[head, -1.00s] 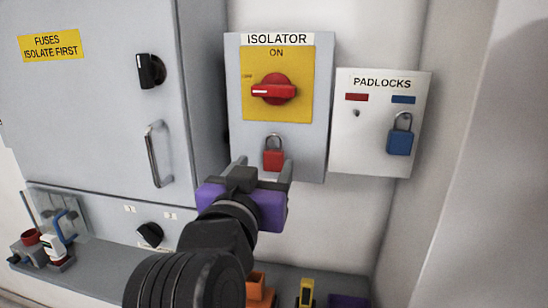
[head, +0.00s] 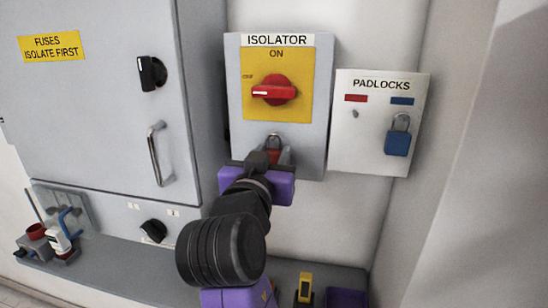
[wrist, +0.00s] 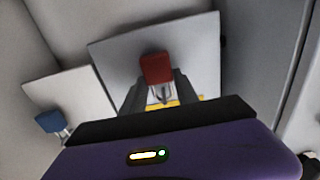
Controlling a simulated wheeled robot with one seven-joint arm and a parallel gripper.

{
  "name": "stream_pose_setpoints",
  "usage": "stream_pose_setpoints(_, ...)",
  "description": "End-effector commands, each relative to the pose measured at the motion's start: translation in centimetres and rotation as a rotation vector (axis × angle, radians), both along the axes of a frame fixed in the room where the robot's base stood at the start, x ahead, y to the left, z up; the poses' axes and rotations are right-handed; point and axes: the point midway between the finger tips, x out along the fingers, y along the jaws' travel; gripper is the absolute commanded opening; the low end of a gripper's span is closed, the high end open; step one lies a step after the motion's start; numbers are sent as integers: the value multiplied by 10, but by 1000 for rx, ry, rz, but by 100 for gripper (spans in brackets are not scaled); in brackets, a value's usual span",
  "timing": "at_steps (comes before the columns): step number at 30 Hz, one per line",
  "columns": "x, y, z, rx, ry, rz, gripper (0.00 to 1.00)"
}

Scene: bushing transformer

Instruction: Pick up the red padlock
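The red padlock (head: 273,154) hangs by its shackle on the grey isolator panel, below the red ISOLATOR handle. In the head view my gripper (head: 270,158) is in front of it and hides its lower part. In the wrist view the red padlock (wrist: 157,68) shows upside down, with a finger of my gripper (wrist: 160,92) on each side. The fingers look open around it. I cannot tell whether either finger touches it.
The red isolator handle (head: 273,91) on its yellow plate is just above. A PADLOCKS board (head: 360,155) to the right holds a blue padlock (head: 397,143). A grey cabinet (head: 95,110) stands left. A shelf (head: 120,268) with small items runs below.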

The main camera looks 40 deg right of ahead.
Motion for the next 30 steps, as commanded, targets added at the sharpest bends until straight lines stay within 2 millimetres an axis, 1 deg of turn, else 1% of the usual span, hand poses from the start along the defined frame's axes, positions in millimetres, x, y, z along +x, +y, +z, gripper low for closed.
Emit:
stream_pose_setpoints(1,0,0,0,0,0,0,9)
stream_pose_setpoints(2,0,0,0,0,0,0,3)
stream_pose_setpoints(3,0,0,0,0,0,0,0)
stream_pose_setpoints(14,0,0,3,0,-2,0,0)
stream_pose_setpoints(20,0,0,16,1,-4,-1,0)
stream_pose_setpoints(26,-21,34,13,-1,-2,5,0)
stream_pose_setpoints(30,-40,64,12,0,-4,7,0)
